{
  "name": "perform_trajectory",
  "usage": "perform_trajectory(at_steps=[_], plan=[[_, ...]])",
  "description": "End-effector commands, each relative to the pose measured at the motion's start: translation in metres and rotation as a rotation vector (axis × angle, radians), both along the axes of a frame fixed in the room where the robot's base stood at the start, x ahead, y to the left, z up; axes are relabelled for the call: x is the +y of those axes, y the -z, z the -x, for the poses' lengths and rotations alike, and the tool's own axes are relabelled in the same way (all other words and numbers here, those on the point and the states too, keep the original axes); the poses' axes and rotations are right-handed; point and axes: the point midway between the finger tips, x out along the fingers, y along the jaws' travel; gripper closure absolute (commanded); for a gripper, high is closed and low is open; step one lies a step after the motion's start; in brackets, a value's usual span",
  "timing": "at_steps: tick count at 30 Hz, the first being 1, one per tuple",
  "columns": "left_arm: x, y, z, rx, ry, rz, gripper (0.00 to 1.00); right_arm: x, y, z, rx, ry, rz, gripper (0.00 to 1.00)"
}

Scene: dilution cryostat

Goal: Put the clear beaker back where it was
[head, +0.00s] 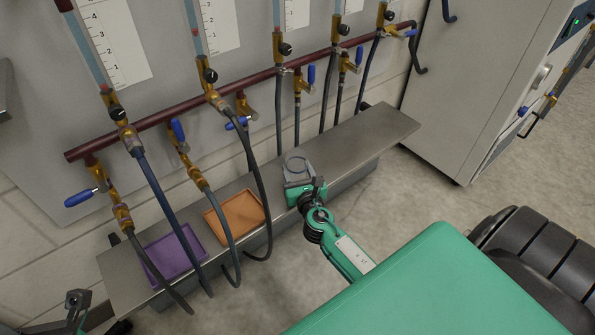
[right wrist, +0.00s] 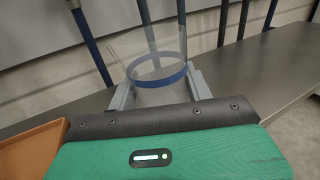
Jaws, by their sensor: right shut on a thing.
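The clear beaker (right wrist: 158,82) is a see-through cylinder with a blue band, upright between the two grey fingers of my right gripper (right wrist: 160,88). In the head view the beaker (head: 295,163) shows faintly at the right gripper (head: 297,174), over the right half of the metal shelf (head: 345,150). My right gripper is shut on the beaker. The beaker's base is hidden, so I cannot tell whether it touches the shelf. Only part of my left arm shows at the lower left corner of the head view; its fingers are out of sight.
A purple tray (head: 170,257) and an orange tray (head: 236,219) sit on the shelf left of the beaker. Dark hoses (head: 258,185) hang from the valve pipe (head: 160,122) behind and across the trays. The shelf's right end is clear. A grey cabinet (head: 480,80) stands at the right.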

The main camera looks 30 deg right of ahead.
Motion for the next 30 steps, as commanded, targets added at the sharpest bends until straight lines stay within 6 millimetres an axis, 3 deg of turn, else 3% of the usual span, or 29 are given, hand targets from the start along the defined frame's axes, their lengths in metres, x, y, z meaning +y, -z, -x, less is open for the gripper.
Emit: perform_trajectory(at_steps=[3, 4, 6, 7, 18, 23, 30], plan=[[0.000, 0.001, 0.000, -0.006, 0.000, 0.000, 1.00, 0.000, 0.005, 0.000, 0.000, 0.000, 0.000, 0.73], [0.000, -0.001, 0.000, -0.008, 0.000, 0.000, 1.00, 0.000, 0.003, 0.000, 0.000, 0.000, 0.000, 0.43], [0.000, -0.001, 0.000, -0.008, 0.000, 0.000, 1.00, 0.000, 0.003, 0.000, 0.000, 0.000, 0.000, 0.30], [0.000, -0.001, 0.000, -0.008, 0.000, 0.000, 1.00, 0.000, 0.003, 0.000, 0.000, 0.000, 0.000, 0.28], [0.000, -0.006, 0.001, -0.008, 0.000, 0.000, 1.00, 0.000, -0.003, 0.000, 0.000, 0.000, -0.001, 0.28], [0.000, -0.002, 0.000, 0.001, 0.001, 0.001, 1.00, 0.007, 0.000, 0.022, 0.003, -0.001, -0.001, 0.28], [-0.001, 0.005, -0.002, 0.027, 0.001, -0.002, 1.00, 0.022, 0.001, 0.067, 0.003, 0.000, -0.002, 0.28]])
